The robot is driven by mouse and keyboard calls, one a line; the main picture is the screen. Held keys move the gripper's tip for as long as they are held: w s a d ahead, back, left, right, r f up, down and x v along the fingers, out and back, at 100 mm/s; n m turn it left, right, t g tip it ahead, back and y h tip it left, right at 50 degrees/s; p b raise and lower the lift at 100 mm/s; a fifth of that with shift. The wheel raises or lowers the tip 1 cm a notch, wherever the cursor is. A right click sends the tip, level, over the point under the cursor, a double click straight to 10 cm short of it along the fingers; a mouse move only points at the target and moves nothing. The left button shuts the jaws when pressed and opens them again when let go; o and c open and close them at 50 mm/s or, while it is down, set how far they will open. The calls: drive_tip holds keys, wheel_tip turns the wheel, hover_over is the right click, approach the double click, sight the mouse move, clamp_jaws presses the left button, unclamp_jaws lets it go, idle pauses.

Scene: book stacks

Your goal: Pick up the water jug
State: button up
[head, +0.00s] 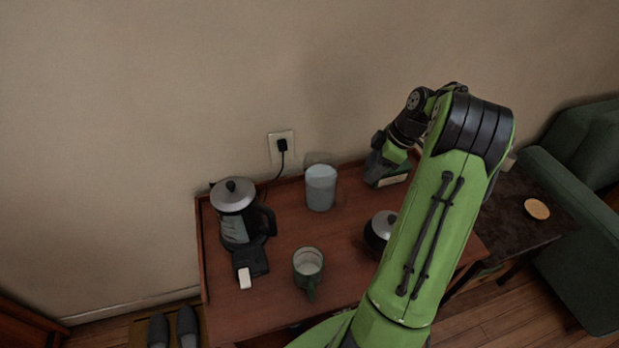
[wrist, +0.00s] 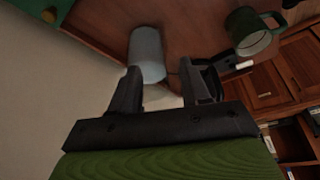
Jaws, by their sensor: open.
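The likely water jug (head: 320,188) is a plain pale blue-grey cylinder standing upright near the back edge of the wooden table (head: 275,268). In the wrist view, the jug (wrist: 147,52) lies just beyond my fingertips, toward the left finger. My gripper (wrist: 162,78) is open, with nothing held between its two dark fingers. In the head view my arm reaches over the table's right side, and its wrist is to the right of the jug. The fingertips are hard to make out there.
A dark coffee maker (head: 238,222) with a grey lid stands at the table's left. A green mug (head: 308,265) stands in front of the jug. A dark lidded pot (head: 380,230) is partly hidden by my arm. The wall with an outlet (head: 281,147) is close behind.

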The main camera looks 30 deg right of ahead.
drive_tip(key=b, duration=0.3)
hover_over(343, 208)
drive_tip(key=s+d, duration=0.1)
drive_tip(key=d, duration=0.1)
wheel_tip(343, 208, down, 10)
drive_tip(key=b+x, duration=0.1)
drive_tip(key=x, duration=0.3)
drive_tip(key=shift+w+a+f, duration=0.2)
drive_tip(key=shift+w+f, duration=0.05)
drive_tip(key=shift+r, duration=0.1)
drive_tip(key=shift+c, duration=0.4)
clamp_jaws()
drive_tip(key=shift+r, duration=0.1)
